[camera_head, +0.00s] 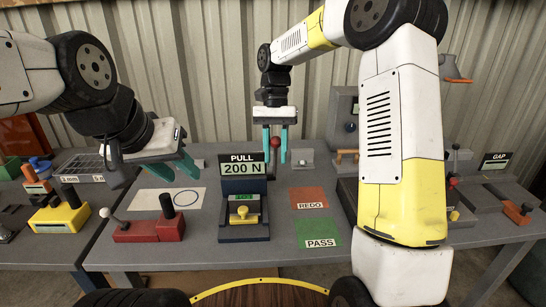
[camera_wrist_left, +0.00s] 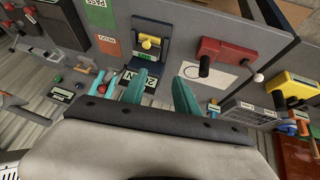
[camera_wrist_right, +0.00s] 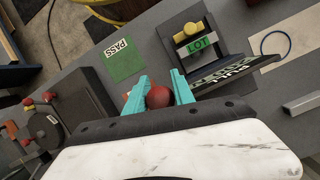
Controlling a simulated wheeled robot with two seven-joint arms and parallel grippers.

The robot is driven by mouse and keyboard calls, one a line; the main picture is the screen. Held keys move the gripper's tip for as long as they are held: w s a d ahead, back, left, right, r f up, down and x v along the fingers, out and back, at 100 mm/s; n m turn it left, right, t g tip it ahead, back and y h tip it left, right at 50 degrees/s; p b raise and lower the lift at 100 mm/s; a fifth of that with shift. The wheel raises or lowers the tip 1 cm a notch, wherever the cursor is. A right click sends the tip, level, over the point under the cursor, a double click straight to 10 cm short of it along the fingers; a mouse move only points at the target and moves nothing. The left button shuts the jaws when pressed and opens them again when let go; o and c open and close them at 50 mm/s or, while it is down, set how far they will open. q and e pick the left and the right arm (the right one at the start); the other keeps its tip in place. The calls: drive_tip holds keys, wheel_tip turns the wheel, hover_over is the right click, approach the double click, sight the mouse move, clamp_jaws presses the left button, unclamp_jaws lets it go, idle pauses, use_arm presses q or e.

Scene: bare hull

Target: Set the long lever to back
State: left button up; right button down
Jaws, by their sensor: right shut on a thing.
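A red ball knob (camera_head: 275,142), which looks like the top of the long lever, stands behind the gauge block. My right gripper (camera_head: 275,155) points down with its teal fingers on either side of this knob and is shut on it. In the right wrist view the knob (camera_wrist_right: 158,97) sits between the fingertips (camera_wrist_right: 158,92). The lever's shaft and base are mostly hidden, so I cannot tell its exact tilt. My left gripper (camera_head: 183,165) is open and empty above the left part of the bench; its spread fingers also show in the left wrist view (camera_wrist_left: 158,88).
The "PULL 200 N" block (camera_head: 243,188) stands in front of my right gripper. A red box with levers (camera_head: 150,230) is at front left. The REDO (camera_head: 309,198) and PASS (camera_head: 317,233) cards lie flat on the right. Another lever device (camera_head: 455,195) stands behind my right arm.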

drive_tip(key=shift+w+r+g, duration=0.3)
drive_tip(key=shift+w+g, duration=0.2)
drive_tip(key=shift+w, duration=0.15)
drive_tip(key=shift+w+r+g, duration=0.25)
drive_tip(key=shift+w+g, duration=0.25)
drive_tip(key=shift+w, duration=0.15)
